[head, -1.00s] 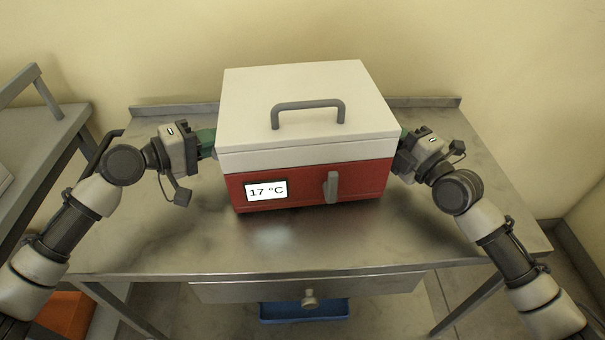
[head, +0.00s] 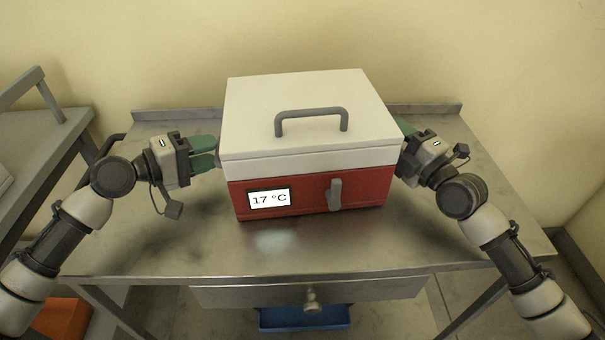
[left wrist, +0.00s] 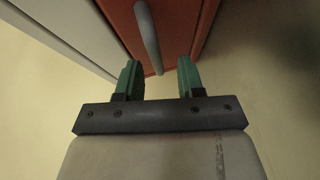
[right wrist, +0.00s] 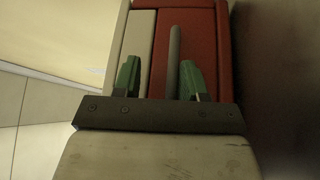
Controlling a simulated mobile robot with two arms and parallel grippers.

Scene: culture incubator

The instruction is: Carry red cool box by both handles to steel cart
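The red cool box (head: 315,193) with a white lid sits on a steel-topped table with a drawer (head: 260,250); I cannot tell whether this is the steel cart. Its display reads 17 °C. My left gripper (head: 207,152) is open at the box's left side. In the left wrist view a grey side handle (left wrist: 149,38) lies between and beyond its green fingers (left wrist: 159,75). My right gripper (head: 405,135) is at the right side, its fingertips partly hidden by the box. In the right wrist view its fingers (right wrist: 158,76) are open around the other side handle (right wrist: 173,58), which is nearer the right finger.
A grey metal unit with a rail (head: 40,135) stands at the left. A dark bar (head: 100,150) is between it and the table. A blue tray (head: 304,319) and an orange item (head: 65,318) are below. A wall is close behind. The tabletop's front is clear.

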